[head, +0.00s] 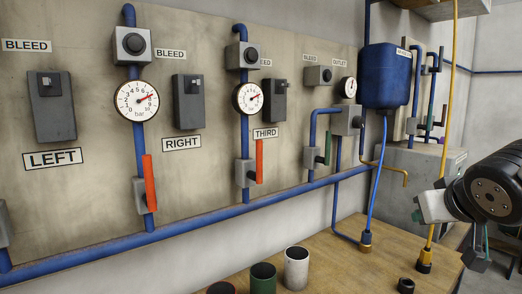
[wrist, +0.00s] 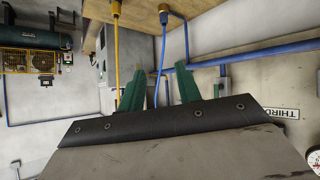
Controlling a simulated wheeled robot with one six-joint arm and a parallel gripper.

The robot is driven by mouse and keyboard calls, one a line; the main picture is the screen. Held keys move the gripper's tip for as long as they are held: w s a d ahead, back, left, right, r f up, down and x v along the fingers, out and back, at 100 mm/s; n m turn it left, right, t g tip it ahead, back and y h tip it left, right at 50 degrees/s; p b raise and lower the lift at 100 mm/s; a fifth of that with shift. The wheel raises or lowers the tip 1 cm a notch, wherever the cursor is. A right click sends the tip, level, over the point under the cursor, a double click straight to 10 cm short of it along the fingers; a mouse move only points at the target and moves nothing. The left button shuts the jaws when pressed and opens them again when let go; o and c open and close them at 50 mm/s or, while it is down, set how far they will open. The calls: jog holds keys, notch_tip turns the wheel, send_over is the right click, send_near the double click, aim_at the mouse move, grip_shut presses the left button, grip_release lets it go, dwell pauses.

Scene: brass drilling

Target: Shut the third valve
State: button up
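The THIRD label (head: 265,133) is on the wall in the head view, between two vertical blue pipes. Just left of and below it is a valve with a long red handle (head: 259,160) hanging roughly along its pipe. A valve with a green handle (head: 327,147) is further right; I cannot tell for certain which one the label names. My gripper (head: 430,202) is at the right of the head view, well away from both handles. In the wrist view my gripper (wrist: 160,80) shows two green fingers apart with nothing held between them. The THIRD label (wrist: 281,112) appears upside down there.
Another red handle (head: 150,182) is on the pipe to the left. Cups, including a white one (head: 296,268), stand on the wooden bench (head: 345,270).

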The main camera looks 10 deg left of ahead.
jog(key=w+a+r+n+t+y, duration=0.3)
jog(key=w+a+r+y, duration=0.1)
jog(key=w+a, duration=0.4)
jog(key=n+g+y, duration=0.5)
jog(key=n+y, duration=0.2)
jog(key=y, duration=0.5)
send_near(259, 149)
jog(key=x, duration=0.3)
jog(key=shift+t, duration=0.3)
jog(key=x, duration=0.7)
jog(key=shift+w+a+f, duration=0.15)
jog(key=shift+w+f, duration=0.1)
jog(key=shift+w, duration=0.05)
grip_shut()
